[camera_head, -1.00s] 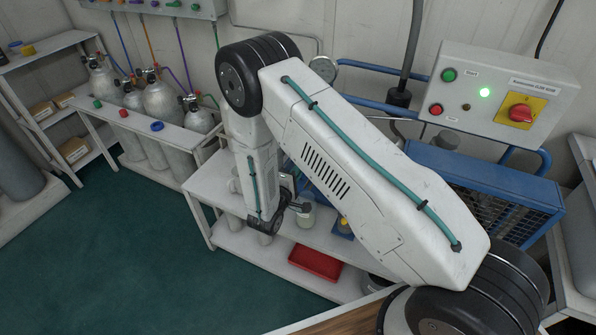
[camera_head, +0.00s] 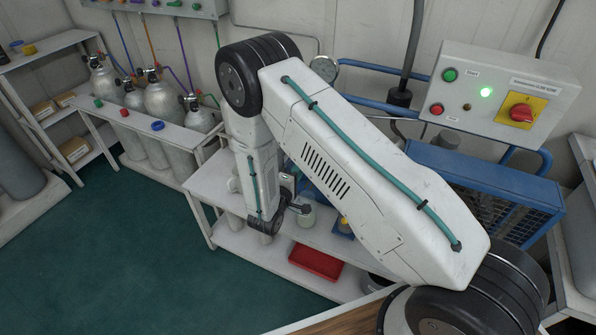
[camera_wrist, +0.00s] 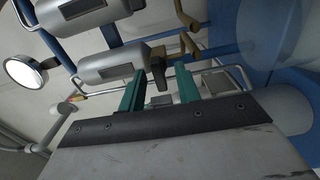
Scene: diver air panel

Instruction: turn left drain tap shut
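In the wrist view my gripper (camera_wrist: 160,80) has its two green fingers well apart. The fingers stand on either side of the lever with gaps; I see no clear contact. I cannot tell from this view alone whether it is the left drain tap. A second grey cylinder (camera_wrist: 82,14) lies above, with more brass fittings (camera_wrist: 187,22) to the right. In the head view my arm hides the taps and most of the gripper.
Blue pipes, bent metal rods and a round gauge (camera_wrist: 24,72) crowd the wrist view. In the head view a white bench with a red tray (camera_head: 316,263) stands below my arm. A control box (camera_head: 500,88) and a blue caged unit (camera_head: 485,185) are at right.

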